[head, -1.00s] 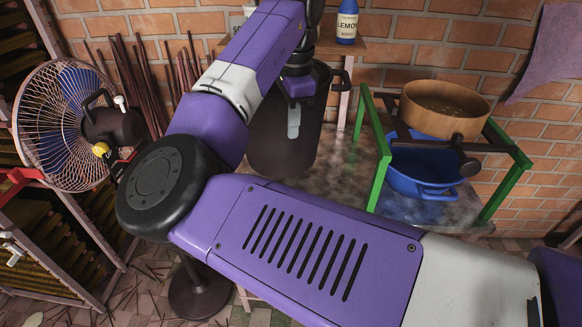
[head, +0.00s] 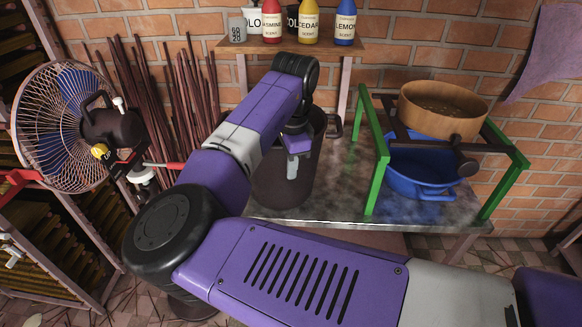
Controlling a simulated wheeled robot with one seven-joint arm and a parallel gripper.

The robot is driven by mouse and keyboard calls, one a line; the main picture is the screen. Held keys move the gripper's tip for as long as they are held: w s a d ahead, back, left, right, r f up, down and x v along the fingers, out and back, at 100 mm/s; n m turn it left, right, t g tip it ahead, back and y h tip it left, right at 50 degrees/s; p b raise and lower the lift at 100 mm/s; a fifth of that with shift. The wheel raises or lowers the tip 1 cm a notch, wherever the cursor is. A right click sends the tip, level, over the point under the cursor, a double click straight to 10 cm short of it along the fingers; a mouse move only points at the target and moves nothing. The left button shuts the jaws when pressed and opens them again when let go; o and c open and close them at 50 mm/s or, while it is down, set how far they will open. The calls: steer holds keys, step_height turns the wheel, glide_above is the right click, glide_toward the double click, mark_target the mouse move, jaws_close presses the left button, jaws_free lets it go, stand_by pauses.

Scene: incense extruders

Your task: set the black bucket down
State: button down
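The black bucket (head: 268,185) is upright at the left end of the metal-topped table (head: 345,205). Its base is at or just above the tabletop; I cannot tell if it touches. A side handle (head: 335,127) sticks out on its right. My gripper (head: 292,168) points down at the bucket's near wall, with one light finger showing against the outside. The other finger and much of the rim are hidden behind my arm. The gripper appears shut on the bucket's wall.
A green frame (head: 377,165) on the table's right holds a wooden tub (head: 440,112) above a blue basin (head: 420,172). A shelf (head: 350,48) with bottles is behind. A fan (head: 65,125) and incense sticks (head: 180,100) stand left. Tabletop between bucket and frame is clear.

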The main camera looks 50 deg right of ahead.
steer(key=c, duration=2)
jaws_free()
steer(key=shift+f, duration=0.15)
steer(key=o, duration=0.3)
steer(key=r, duration=0.8)
steer(key=s+r, duration=0.1)
steer(key=r, duration=0.3)
steer(key=shift+a+r, duration=0.15)
steer(key=shift+a, duration=0.1)
